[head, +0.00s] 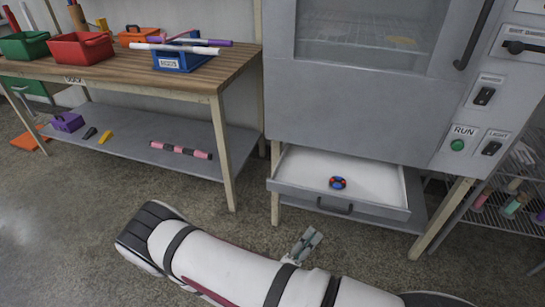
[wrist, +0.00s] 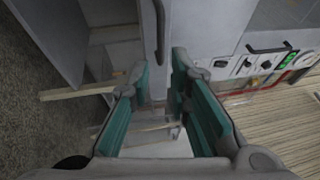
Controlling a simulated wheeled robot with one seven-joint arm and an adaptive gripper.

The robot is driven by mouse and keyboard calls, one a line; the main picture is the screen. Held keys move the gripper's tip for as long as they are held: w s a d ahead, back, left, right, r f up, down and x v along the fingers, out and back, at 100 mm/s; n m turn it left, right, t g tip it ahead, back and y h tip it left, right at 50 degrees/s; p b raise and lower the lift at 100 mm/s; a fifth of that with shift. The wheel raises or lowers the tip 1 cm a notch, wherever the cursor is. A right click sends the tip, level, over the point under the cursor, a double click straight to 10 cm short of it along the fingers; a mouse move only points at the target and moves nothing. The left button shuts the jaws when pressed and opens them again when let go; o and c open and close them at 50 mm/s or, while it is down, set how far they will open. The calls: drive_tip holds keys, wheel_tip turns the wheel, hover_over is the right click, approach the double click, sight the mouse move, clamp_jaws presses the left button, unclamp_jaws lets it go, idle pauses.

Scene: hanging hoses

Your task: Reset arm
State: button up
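My arm (head: 235,268) lies across the bottom of the head view, white with dark bands. My gripper (wrist: 160,68) shows in the wrist view with its two teal-padded fingers apart. Nothing is held between them. The fingers point towards grey cabinet surfaces and a dark vertical handle.
A wooden workbench (head: 130,80) with bins is at left. A wire rack (head: 515,200) stands at right. Floor between bench and drawer is clear.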

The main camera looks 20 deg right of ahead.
drive_tip(key=s+d+r+m+g+y, duration=0.1)
drive_tip(key=s+r+m+g+y, duration=0.15)
drive_tip(key=r+m+g, duration=0.75)
drive_tip(key=s+d+r+m+g+y, duration=0.15)
drive_tip(key=s+r+m+g, duration=0.35)
drive_tip(key=r+m, duration=1)
drive_tip(key=s+a+r+m+t+y, duration=0.3)
drive_tip(key=s+r+m+y, duration=0.3)
drive_tip(key=s+m, duration=0.25)
drive_tip(key=s+a+r+m+t+y, duration=0.2)
drive_tip(key=s+a+r+m+y, duration=0.1)
drive_tip(key=s+r+m+y, duration=0.5)
wheel_tip(320, 180, up, 19)
drive_tip(key=t+h+p, duration=0.1)
drive_tip(key=t+p, duration=0.2)
drive_tip(key=p, duration=1.6)
drive_tip(key=shift+w+a+p, duration=0.35)
drive_tip(key=shift+a+p, duration=0.05)
drive_tip(key=shift+d, duration=0.1)
